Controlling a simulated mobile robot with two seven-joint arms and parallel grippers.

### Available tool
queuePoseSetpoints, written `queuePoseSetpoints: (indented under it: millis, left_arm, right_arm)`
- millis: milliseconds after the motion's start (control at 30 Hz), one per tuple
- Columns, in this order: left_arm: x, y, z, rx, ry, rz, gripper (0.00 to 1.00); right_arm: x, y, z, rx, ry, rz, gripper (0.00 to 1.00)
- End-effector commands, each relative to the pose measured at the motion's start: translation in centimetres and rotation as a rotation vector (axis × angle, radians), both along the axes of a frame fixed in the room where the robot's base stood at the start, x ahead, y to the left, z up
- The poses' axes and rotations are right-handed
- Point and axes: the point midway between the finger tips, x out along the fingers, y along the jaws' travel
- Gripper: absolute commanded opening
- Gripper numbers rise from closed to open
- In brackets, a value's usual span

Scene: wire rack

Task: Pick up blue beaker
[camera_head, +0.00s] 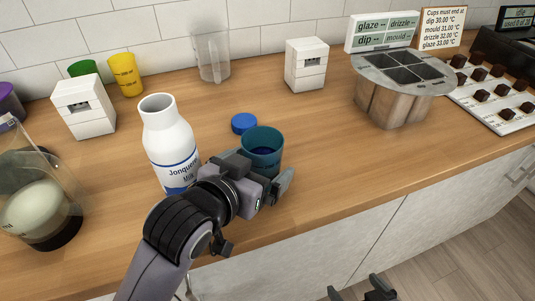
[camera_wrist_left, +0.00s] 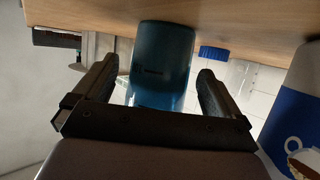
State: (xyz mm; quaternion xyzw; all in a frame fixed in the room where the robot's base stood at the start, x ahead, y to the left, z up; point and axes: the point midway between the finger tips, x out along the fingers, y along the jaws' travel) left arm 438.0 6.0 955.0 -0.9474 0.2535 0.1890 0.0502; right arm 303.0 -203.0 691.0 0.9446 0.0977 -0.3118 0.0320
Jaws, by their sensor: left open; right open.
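The blue beaker (camera_head: 262,146) stands upright on the wooden counter, right of the milk bottle (camera_head: 169,143). My left gripper (camera_head: 254,176) is at its near side, hiding its lower part in the head view. In the left wrist view, turned upside down, the beaker (camera_wrist_left: 162,62) lies between the two open fingers, with a gap seen on each side. My left gripper (camera_wrist_left: 158,80) is not closed on it. My right gripper (camera_head: 361,290) is open, below the counter's front edge, with only its tips in view.
A blue cap (camera_head: 243,123) lies behind the beaker. White boxes (camera_head: 306,64), a clear pitcher (camera_head: 211,55), a yellow cup (camera_head: 126,74) and a metal holder (camera_head: 402,82) stand farther away. A glass jar (camera_head: 38,195) is at the left. Counter right of the beaker is clear.

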Motion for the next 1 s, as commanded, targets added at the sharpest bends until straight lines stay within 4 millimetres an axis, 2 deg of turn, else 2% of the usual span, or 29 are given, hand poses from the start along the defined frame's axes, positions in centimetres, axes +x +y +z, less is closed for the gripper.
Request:
queuePoseSetpoints:
  millis: [367,433,567,1000]
  left_arm:
    - [-0.22,-0.04,-0.18,0.000,0.000,0.000,0.99]
    - [-0.22,-0.04,-0.18,0.000,0.000,0.000,0.82]
    - [-0.21,-0.04,-0.19,0.000,0.000,0.000,0.40]
    - [-0.15,-0.03,0.05,0.000,-0.001,0.000,0.39]
  right_arm:
    - [-0.01,0.00,-0.39,0.000,0.000,0.000,1.00]
    - [-0.01,0.00,-0.39,0.000,0.000,0.000,1.00]
    - [-0.02,0.01,-0.39,0.000,0.000,0.000,1.00]
    - [-0.03,0.04,-0.16,0.001,0.000,-0.001,1.00]
